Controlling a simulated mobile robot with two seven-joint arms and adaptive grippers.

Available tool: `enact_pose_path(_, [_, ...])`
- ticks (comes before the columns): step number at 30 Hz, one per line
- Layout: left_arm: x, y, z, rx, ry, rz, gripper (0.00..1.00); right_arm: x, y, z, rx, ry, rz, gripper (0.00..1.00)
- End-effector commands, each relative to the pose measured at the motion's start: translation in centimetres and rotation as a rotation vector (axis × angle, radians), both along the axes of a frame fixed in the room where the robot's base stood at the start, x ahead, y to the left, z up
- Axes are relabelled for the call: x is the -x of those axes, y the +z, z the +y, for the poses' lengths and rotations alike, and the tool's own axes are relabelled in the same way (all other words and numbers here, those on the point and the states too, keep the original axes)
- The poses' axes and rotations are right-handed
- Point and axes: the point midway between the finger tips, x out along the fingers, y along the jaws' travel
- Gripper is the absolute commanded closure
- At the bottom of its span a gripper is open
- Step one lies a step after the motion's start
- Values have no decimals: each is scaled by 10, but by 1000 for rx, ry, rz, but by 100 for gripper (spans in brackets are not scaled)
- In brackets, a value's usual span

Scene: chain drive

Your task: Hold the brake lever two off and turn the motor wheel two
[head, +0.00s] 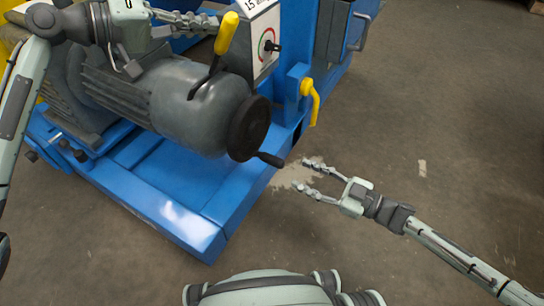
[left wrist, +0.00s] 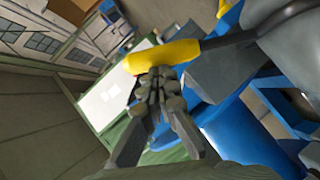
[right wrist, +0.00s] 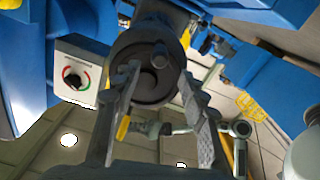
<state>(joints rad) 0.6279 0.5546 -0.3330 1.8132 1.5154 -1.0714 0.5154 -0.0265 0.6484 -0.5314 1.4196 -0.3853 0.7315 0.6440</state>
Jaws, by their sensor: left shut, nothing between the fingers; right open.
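A brake lever with a yellow grip (head: 227,33) rises from the grey motor (head: 190,100). My left gripper (head: 212,23) is shut and empty, its fingertips close beside the yellow grip. In the left wrist view the grip (left wrist: 165,56) lies across just beyond the fingertips (left wrist: 156,82); I cannot tell if they touch. The dark motor wheel (head: 247,125) with its crank handle (head: 270,160) sits on the motor's near end. My right gripper (head: 315,180) is open and empty, apart from the crank handle, to its right. In the right wrist view the wheel (right wrist: 145,85) shows beyond the open fingers (right wrist: 162,85).
A panel with a red-green dial (head: 266,43) stands right of the lever. A yellow handle (head: 310,98) hangs from the blue frame (head: 292,95) further right. The blue base (head: 175,195) juts out below the motor. The floor (head: 440,130) to the right is clear.

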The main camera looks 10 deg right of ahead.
Motion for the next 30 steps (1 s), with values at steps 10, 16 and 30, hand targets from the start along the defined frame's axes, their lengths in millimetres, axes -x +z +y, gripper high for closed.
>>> enact_pose_path(10, [8,-7,-7,-7,-27,17,100,-42,1,57,-3,-1,-2,57])
enact_pose_path(16, [8,-7,-7,-7,-27,17,100,-56,0,77,-3,-1,0,57])
enact_pose_path(30, [8,-8,-7,-8,-26,18,100,-60,0,82,-1,-1,1,64])
